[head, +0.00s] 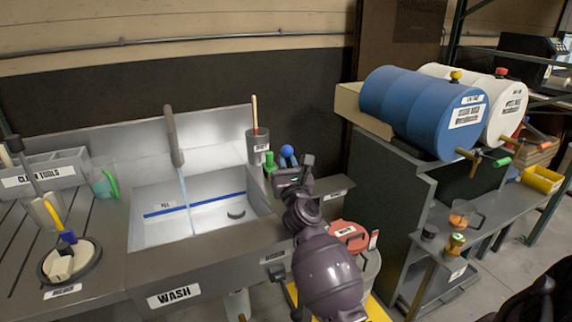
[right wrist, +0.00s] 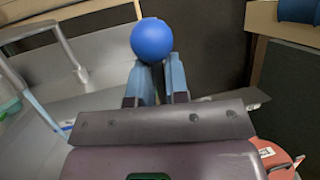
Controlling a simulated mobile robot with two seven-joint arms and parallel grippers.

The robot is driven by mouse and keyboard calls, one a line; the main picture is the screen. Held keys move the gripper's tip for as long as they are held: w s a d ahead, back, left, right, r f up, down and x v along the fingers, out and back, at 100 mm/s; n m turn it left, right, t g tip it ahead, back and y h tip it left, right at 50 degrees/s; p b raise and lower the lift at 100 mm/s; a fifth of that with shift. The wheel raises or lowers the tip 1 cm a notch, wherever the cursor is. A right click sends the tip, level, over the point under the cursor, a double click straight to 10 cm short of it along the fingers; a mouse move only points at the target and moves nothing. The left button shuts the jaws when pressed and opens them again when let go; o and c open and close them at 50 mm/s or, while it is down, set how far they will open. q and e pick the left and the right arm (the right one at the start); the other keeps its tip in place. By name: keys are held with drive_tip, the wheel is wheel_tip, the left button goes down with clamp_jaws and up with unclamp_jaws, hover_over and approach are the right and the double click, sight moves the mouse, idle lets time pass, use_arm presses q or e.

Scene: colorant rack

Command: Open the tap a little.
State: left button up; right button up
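The tap's grey spout (head: 173,135) stands over the wash sink (head: 148,215), and a thin stream of water (head: 184,190) falls from it. The spout also shows in the right wrist view (right wrist: 62,50). The blue ball knob (head: 287,150) of the tap's lever is to the right of the sink. In the right wrist view the knob (right wrist: 152,40) sits just beyond my fingertips. My right gripper (head: 288,162) has its blue fingers close together just below the knob, apparently around its dark stem, which they mostly hide. My left gripper is out of view.
A grey holder (head: 258,148) with a wooden-handled tool stands left of the knob, with a green knob (head: 269,162) beside it. A red-lidded bin (head: 348,232) is below my right arm. Blue (head: 425,110) and white (head: 503,105) drums lie on the right bench.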

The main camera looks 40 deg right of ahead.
drive_tip(key=o, duration=0.3)
drive_tip(key=shift+o, duration=0.2)
drive_tip(key=v, duration=0.9)
drive_tip(key=shift+s+a+f+b, duration=0.15)
drive_tip(key=shift+s+f+b, duration=0.1)
drive_tip(key=shift+b, duration=0.1)
drive_tip(key=shift+s+a, duration=0.2)
drive_tip(key=shift+s, duration=0.25)
drive_tip(key=shift+s+a, duration=0.1)
